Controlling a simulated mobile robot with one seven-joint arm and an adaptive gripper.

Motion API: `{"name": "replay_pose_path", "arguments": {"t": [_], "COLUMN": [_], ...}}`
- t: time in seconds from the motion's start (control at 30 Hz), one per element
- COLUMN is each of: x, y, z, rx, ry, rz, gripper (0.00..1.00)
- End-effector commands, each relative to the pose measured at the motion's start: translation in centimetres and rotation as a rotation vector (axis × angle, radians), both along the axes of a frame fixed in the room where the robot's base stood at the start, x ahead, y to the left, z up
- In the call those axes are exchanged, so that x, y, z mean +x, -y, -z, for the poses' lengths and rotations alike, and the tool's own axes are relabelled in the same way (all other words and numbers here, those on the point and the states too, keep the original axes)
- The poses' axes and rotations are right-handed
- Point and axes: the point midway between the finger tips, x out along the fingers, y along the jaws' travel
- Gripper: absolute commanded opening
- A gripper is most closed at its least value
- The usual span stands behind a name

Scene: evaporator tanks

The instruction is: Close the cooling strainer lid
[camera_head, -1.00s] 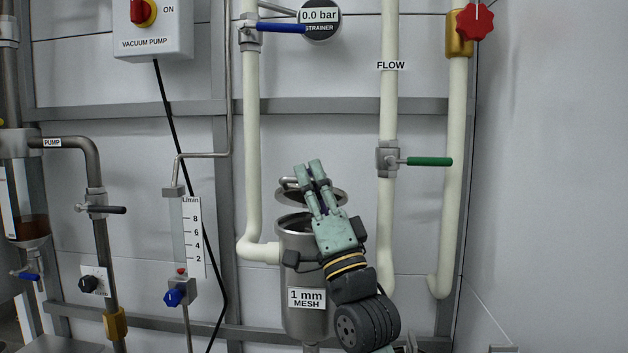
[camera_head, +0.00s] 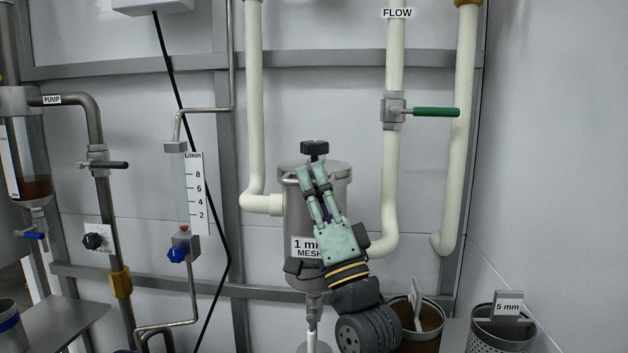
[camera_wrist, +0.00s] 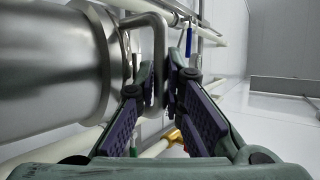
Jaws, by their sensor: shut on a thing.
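The cooling strainer is a steel canister (camera_head: 336,200) labelled "1 mm MESH", upright in the middle of the head view. Its round lid (camera_head: 338,166) appears down on the rim, roughly level; whether it is fully seated I cannot tell. A black knob (camera_head: 314,148) stands above the lid. My gripper (camera_head: 312,170) is in front of the canister top, fingers pointing up and partly hiding the lid. In the wrist view, my fingers (camera_wrist: 161,95) are shut on a bent steel rod handle (camera_wrist: 160,60) beside the strainer's wide flange (camera_wrist: 100,60).
White pipes flank the strainer, with a green-handled valve (camera_head: 435,112) to its right. A brown-lined container (camera_head: 430,318) and a perforated "5 mm" basket (camera_head: 503,335) stand at lower right. A flow meter (camera_head: 193,195) is on the left. The right wall is bare.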

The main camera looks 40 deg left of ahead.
Motion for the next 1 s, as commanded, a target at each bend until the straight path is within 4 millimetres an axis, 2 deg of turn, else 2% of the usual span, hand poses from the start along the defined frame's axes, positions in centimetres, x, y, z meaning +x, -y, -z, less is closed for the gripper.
{"name": "replay_pose_path", "arguments": {"t": [0.3,0.33,0.47,0.83,0.93,1.0], "x": [-0.2,-0.2,-0.1,-0.2,-0.6,-1.1], "y": [-0.3,-0.3,-0.3,0.1,0.9,2.2], "z": [0.5,0.5,0.5,0.7,1.4,1.2], "rx": [-0.009,-0.009,-0.008,-0.006,-0.007,-0.004], "ry": [-0.002,-0.002,-0.002,-0.003,-0.003,-0.001], "rz": [-0.004,-0.004,-0.004,-0.002,-0.002,-0.001], "gripper": [0.0,0.1,0.19,0.19,0.19,0.19]}}
